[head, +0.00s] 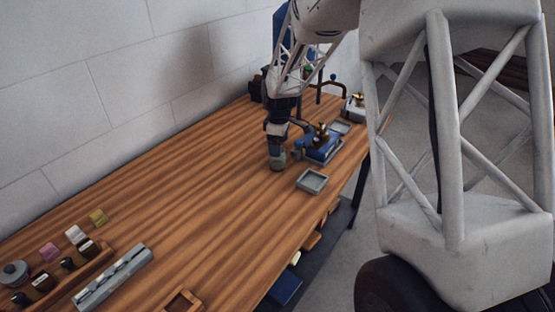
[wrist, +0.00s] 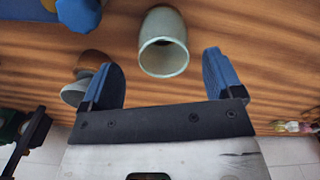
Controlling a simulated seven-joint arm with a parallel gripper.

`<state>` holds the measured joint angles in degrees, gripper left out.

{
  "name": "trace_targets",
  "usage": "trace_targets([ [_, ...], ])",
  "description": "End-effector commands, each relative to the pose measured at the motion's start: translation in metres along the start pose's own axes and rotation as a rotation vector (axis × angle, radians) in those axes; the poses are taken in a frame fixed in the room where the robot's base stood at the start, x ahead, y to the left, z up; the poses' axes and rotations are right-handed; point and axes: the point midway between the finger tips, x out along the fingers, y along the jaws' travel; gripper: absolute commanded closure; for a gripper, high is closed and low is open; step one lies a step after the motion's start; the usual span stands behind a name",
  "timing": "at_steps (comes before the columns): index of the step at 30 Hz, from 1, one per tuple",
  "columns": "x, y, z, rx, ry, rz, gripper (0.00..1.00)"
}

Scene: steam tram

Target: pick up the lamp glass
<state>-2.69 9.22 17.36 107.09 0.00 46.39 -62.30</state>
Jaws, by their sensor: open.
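The lamp glass appears to be the pale grey-green open tube in the wrist view (wrist: 163,45). Its round mouth faces the camera, and it stands on the wooden bench between and just beyond my gripper's two blue fingers (wrist: 163,75). The fingers are apart, with a gap on each side of the glass. In the head view my gripper (head: 278,133) points down over the bench, with the grey-green glass (head: 277,162) right below it. The gripper partly hides the glass there.
A blue device with brass parts (head: 320,148) stands close to the right of my gripper. A small grey tray (head: 312,181) lies in front of it. A wooden rack of bottles (head: 70,275) and a grey slotted bar (head: 113,276) lie at the near left. The mid-left bench is clear.

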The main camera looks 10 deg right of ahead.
Motion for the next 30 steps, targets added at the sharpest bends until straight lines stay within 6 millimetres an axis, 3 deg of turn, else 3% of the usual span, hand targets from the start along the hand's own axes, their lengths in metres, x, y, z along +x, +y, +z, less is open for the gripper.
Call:
trace_targets([
  [15, 0.008, -0.001, 0.000, 0.000, 0.000, 0.000, 0.14],
  [30, 0.054, -0.003, -0.003, 0.000, 0.000, 0.000, 0.14],
])
